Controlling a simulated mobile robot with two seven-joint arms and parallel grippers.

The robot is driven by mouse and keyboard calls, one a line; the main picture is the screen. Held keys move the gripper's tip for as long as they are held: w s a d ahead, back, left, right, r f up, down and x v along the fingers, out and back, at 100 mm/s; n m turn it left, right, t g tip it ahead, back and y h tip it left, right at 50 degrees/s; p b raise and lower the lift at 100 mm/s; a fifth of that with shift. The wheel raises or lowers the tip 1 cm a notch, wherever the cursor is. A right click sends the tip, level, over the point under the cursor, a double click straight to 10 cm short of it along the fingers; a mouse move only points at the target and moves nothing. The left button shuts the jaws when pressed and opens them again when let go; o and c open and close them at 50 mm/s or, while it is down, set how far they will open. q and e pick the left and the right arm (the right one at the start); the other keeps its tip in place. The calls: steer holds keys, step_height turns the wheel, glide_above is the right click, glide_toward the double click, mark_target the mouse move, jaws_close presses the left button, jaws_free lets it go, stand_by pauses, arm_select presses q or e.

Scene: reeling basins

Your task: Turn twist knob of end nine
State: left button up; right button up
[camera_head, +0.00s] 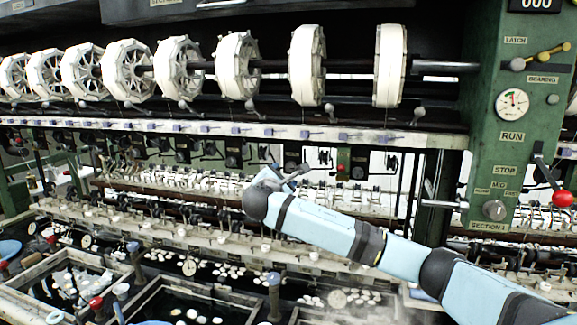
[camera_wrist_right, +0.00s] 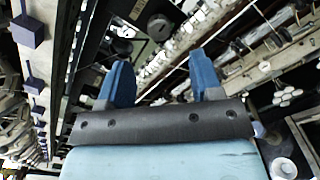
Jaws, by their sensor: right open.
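My right arm reaches in from the right in the head view, and my right gripper (camera_head: 290,175) is in front of the long reeling frame, beside a row of small dark units. In the right wrist view the two blue fingers of the gripper (camera_wrist_right: 163,76) stand apart with nothing between them. A dark round knob (camera_wrist_right: 160,27) shows beyond the fingertips, apart from them. I cannot read any number on it, so I cannot tell whether it is the knob of end nine. My left gripper is not in view.
White reels (camera_head: 305,65) hang on a shaft along the top. A pale rail (camera_head: 240,128) with small purple blocks runs below them. A green control post (camera_head: 520,120) with a red-balled lever stands at right. Basins of dark water (camera_head: 190,300) with white cocoons lie in front.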

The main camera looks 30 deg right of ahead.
mark_target(290, 168)
steer(key=p+x, duration=0.2)
steer(key=x, duration=0.6)
steer(key=shift+w+d, duration=0.2)
steer(key=shift+w, duration=0.15)
steer(key=c, duration=0.9)
